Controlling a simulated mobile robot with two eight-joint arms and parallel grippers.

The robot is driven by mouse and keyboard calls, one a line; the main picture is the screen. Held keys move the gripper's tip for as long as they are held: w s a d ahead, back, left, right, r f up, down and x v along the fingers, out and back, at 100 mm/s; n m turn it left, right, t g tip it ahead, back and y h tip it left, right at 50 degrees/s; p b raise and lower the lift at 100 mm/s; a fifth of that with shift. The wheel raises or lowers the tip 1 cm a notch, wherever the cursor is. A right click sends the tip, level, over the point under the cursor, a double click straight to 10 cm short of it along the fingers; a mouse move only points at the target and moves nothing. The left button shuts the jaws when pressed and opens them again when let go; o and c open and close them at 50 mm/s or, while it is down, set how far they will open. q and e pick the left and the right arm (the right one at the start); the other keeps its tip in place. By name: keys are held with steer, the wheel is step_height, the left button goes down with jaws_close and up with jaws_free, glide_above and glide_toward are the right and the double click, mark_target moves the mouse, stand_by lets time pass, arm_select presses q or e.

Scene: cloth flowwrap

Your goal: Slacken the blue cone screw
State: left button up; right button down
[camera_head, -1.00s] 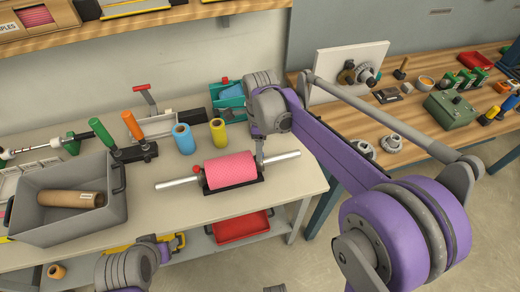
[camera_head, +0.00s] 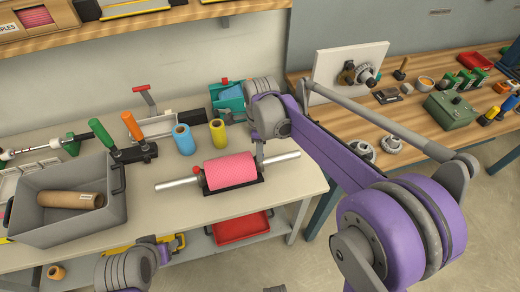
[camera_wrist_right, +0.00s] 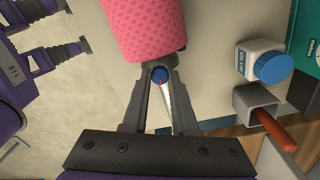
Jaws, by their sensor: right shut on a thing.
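The blue cone screw (camera_wrist_right: 159,75) shows as a small round blue knob at the end of the silver shaft, beside the pink roll (camera_wrist_right: 145,28). My right gripper (camera_wrist_right: 160,72) is shut on it, one finger on each side. In the head view my right gripper (camera_head: 260,160) reaches down at the right end of the pink roll (camera_head: 230,170), and the screw is hidden there. The silver shaft (camera_head: 283,159) sticks out at both sides. My left gripper (camera_wrist_right: 77,27) is away from the roll, its dark fingers apart and empty in the right wrist view.
A grey bin (camera_head: 75,225) with a brown tube stands at the left of the table. Blue (camera_head: 184,140) and yellow (camera_head: 218,133) rolls stand behind the pink roll. A blue-capped white bottle (camera_wrist_right: 265,62) stands near my right gripper. The table front is clear.

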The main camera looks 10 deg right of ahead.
steer(key=n, duration=0.5)
steer(key=shift+n, duration=0.4)
steer(key=n, duration=0.6)
steer(key=shift+b, duration=0.3)
stand_by(0.4)
steer(key=c, duration=0.7)
jaws_free()
